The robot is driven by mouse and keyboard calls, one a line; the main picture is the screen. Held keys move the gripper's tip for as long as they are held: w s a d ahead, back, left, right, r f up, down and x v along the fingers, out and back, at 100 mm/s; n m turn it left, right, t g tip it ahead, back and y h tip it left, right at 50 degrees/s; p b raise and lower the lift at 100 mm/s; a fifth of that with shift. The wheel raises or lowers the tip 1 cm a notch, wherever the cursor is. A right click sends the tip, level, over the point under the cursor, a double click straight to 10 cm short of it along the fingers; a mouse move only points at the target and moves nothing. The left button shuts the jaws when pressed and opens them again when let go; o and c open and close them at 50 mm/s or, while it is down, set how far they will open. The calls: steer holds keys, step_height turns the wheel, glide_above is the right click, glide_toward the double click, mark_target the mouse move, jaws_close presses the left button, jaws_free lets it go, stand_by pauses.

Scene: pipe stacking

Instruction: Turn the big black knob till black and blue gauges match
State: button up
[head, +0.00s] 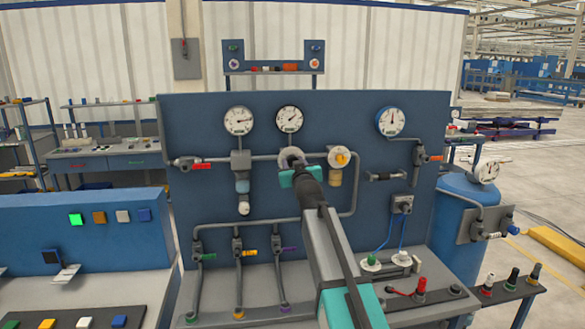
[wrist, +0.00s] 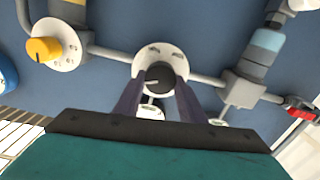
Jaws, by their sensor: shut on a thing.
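The big black knob (wrist: 160,76) sits on a round white plate on the pipe in the wrist view, its white mark pointing left. My gripper (wrist: 160,92) is shut on it, one dark finger on each side. In the head view my gripper (head: 294,171) reaches the panel and mostly hides the knob; the white plate (head: 286,153) shows. The black-rimmed gauge (head: 289,119) is just above, its needle pointing to the upper right. The blue-rimmed gauge (head: 391,121) is further right, its needle pointing nearly straight up.
A third gauge (head: 239,121) hangs at the left of the panel. A yellow knob (head: 341,158) is close right of my gripper; it also shows in the wrist view (wrist: 43,49). Red-handled valves (head: 200,166) and (head: 433,158) flank the panel. Pipes run below.

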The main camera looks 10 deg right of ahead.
steer(key=n+b, duration=0.4)
steer(key=n, duration=0.1)
steer(key=n+b, duration=0.4)
steer(key=n, duration=0.1)
steer(key=shift+a+f, duration=0.15)
steer(key=shift+a, duration=0.05)
steer(key=shift+n, duration=0.3)
steer(key=o, duration=1)
steer(key=shift+o, duration=0.2)
steer(key=shift+s, duration=0.1)
steer(key=s+b, duration=0.3)
steer(key=s, duration=1)
steer(key=shift+s, duration=0.3)
